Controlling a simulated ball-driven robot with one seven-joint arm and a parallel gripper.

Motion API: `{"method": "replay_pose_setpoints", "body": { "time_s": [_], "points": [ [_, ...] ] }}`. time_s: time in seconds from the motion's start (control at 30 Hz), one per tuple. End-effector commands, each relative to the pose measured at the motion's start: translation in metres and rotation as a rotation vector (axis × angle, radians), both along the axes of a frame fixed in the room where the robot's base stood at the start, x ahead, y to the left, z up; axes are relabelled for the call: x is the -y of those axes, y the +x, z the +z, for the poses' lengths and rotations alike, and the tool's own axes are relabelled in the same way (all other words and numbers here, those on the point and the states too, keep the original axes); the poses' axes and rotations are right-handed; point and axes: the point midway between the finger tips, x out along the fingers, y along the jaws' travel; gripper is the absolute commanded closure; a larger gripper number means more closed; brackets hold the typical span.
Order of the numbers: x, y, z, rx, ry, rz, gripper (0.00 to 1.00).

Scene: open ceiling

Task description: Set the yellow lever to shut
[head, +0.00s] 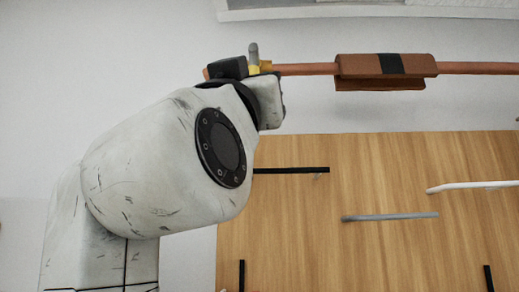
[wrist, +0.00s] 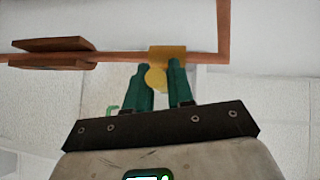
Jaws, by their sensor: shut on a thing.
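The yellow lever (wrist: 155,79) is on a yellow fitting (wrist: 172,51) on a copper pipe (wrist: 120,57). My gripper (wrist: 159,68) has green fingers, one on each side of the lever, and is shut on it just by the pipe. In the head view a small patch of yellow (head: 265,66) shows on the pipe beside my wrist, under a grey upright stub. My own arm hides most of the lever and the fingers there. I cannot tell the lever's exact angle from these views.
A brown block with a black band (head: 362,66) sits around the pipe to the right in the head view. Below is a wooden panel (head: 385,160) with black, grey and white bar handles. A white wall lies behind the pipe.

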Motion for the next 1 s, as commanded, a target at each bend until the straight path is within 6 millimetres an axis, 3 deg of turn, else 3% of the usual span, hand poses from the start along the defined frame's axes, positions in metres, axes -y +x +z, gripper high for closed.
{"method": "replay_pose_setpoints", "body": {
  "time_s": [0.33,0.37,0.57,0.83,1.0],
  "points": [
    [-0.001,0.001,0.000,-0.002,0.000,0.003,1.00],
    [-0.001,0.001,0.000,-0.002,0.000,0.003,0.77],
    [-0.001,0.001,0.000,-0.002,0.001,0.002,0.58],
    [-0.001,-0.001,-0.002,-0.001,0.000,0.001,0.58],
    [-0.004,-0.013,-0.016,-0.001,0.000,0.001,0.58]
  ]
}}
